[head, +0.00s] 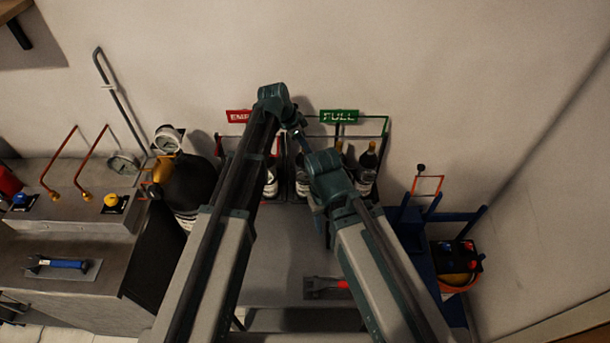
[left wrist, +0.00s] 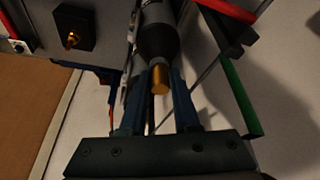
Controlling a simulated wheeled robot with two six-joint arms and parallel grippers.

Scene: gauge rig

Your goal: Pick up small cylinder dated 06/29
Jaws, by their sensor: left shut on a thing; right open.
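Small dark cylinders with white labels and brass tops stand in a rack against the wall. One shows at the left (head: 271,182), one in the middle (head: 302,182) and one at the right (head: 366,172). No date is readable. My left gripper (head: 297,131) reaches over the rack. In the left wrist view its fingers (left wrist: 160,92) are shut on a dark small cylinder (left wrist: 158,42) at its brass top (left wrist: 160,80). I cannot tell whether this cylinder is lifted. My right gripper (head: 319,204) is open, low beside the rack and mostly hidden by its own arm.
A red EMPTY sign (head: 238,116) and a green FULL sign (head: 339,116) top the rack. A large black cylinder (head: 188,185) and a bench with gauges (head: 75,215) stand left. A blue stand (head: 415,235) is right.

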